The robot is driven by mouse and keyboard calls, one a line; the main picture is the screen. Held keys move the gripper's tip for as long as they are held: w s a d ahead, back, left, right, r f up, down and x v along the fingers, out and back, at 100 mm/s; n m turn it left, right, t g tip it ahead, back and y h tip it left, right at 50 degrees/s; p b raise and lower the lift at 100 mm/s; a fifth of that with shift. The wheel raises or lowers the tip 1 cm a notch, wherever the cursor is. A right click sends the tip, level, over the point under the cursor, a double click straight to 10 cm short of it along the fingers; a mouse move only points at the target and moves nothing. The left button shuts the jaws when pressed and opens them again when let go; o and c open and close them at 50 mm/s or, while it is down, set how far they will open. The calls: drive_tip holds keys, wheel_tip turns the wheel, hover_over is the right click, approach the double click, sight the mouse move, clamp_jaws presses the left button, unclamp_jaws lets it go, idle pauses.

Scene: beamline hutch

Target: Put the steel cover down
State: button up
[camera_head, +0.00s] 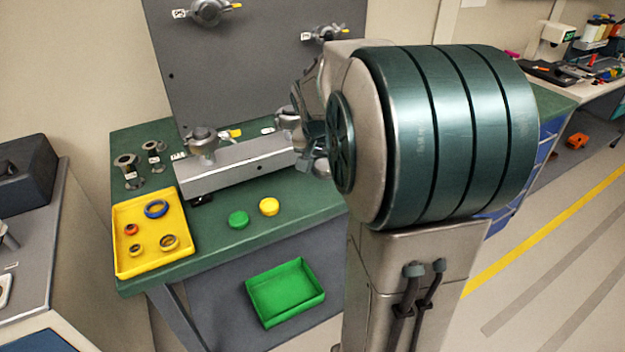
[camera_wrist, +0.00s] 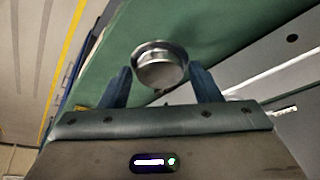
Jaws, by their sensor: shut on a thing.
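The steel cover (camera_wrist: 160,68), a round shiny metal piece, sits between the two blue fingers of my gripper (camera_wrist: 160,76) in the wrist view. My gripper is shut on it, with one finger on each side. Green bench top shows behind the cover; I cannot tell how high it is held above it. In the head view my own arm hides the cover and most of the gripper.
The green bench (camera_head: 235,260) carries a yellow tray (camera_head: 122,262) with several rings, a green cap (camera_head: 238,219), a yellow cap (camera_head: 269,207) and a grey rail (camera_head: 240,167) with fittings. A grey panel (camera_head: 255,75) stands behind. A green tray (camera_head: 286,292) lies lower, in front of the bench.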

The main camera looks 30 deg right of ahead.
sight(313, 173)
drive_tip(key=a+f, duration=0.1)
drive_tip(key=a, duration=0.2)
drive_tip(key=shift+w+f, duration=0.1)
drive_tip(key=shift+f, duration=2.25)
drive_tip(key=shift+f, duration=0.15)
drive_tip(key=o, duration=1)
